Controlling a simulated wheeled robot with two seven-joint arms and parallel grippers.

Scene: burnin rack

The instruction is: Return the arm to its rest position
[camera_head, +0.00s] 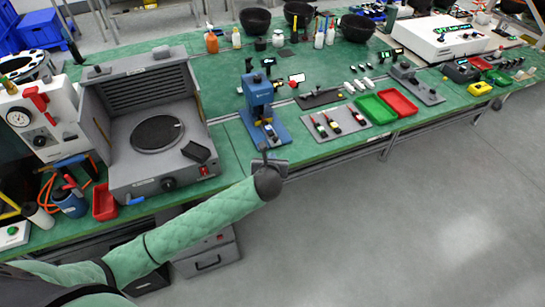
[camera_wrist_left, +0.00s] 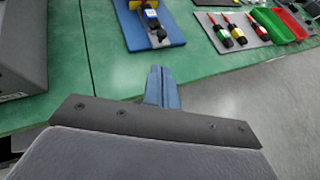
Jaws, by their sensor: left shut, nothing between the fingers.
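My left arm, in a green quilted sleeve, comes in from the left in the head view. Its gripper (camera_head: 264,154) is at the front edge of the green bench, just in front of the blue press (camera_head: 257,95). In the left wrist view the blue fingers of the gripper (camera_wrist_left: 161,82) are together, with nothing between them. They point at the bench edge, below the blue base plate (camera_wrist_left: 152,40) of the press. My right gripper is not in view.
A grey hooded hotplate unit (camera_head: 150,130) stands left of the gripper. Right of the press are a grey tray (camera_head: 318,134) with several small tools, a green tray (camera_head: 375,110) and a red tray (camera_head: 399,102). The floor (camera_head: 400,220) in front is clear.

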